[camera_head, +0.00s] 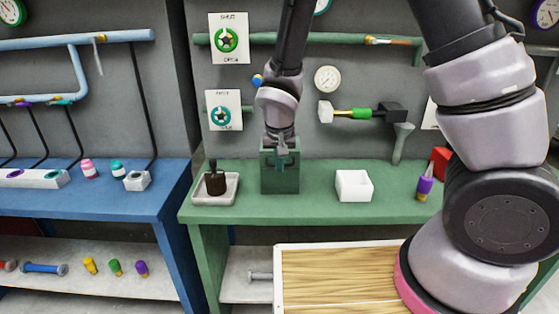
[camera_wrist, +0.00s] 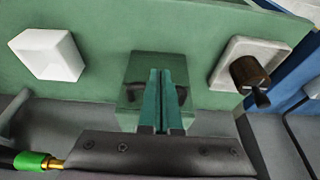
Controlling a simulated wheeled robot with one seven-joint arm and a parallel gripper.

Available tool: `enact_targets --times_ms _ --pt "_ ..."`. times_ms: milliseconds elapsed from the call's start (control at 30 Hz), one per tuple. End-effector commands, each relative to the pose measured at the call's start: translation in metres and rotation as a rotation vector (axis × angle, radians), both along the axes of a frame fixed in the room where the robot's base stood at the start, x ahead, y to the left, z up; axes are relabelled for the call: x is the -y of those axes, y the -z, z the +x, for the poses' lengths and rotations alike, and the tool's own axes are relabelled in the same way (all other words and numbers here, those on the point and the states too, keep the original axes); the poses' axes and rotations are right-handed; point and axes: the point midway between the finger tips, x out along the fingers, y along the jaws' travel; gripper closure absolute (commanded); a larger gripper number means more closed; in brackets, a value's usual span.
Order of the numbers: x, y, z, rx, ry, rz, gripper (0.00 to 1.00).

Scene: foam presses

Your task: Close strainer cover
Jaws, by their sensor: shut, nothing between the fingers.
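A green box-shaped fixture (camera_head: 268,180), probably the strainer, stands on the green bench between a tray and a white box. In the wrist view its dark green surface (camera_wrist: 146,62) lies behind my fingers. I cannot tell which part is the cover or whether it stands open. My gripper (camera_head: 281,164) hangs from above at the fixture, in front of its upper part. In the wrist view my gripper (camera_wrist: 160,74) has its two teal fingers together with nothing between them. They overlap the middle of the fixture; whether they touch it is unclear.
A pale tray (camera_head: 198,200) with a dark brown piece (camera_head: 215,182) stands left of the fixture. A purple-and-orange item (camera_head: 425,185) is farther right. A pipe and hanging valve signs are behind. Bench gaps flank the fixture.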

Motion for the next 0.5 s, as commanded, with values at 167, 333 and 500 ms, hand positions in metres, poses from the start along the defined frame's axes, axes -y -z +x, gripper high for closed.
enact_targets --times_ms 167,333,500 --pt "0.0002 0.0041 -0.0002 -0.001 0.001 -0.001 1.0" --pt "0.0002 0.0056 -0.0002 -0.001 0.001 -0.001 1.0" --pt "0.0002 0.0057 -0.0002 -0.001 0.001 -0.001 1.0"
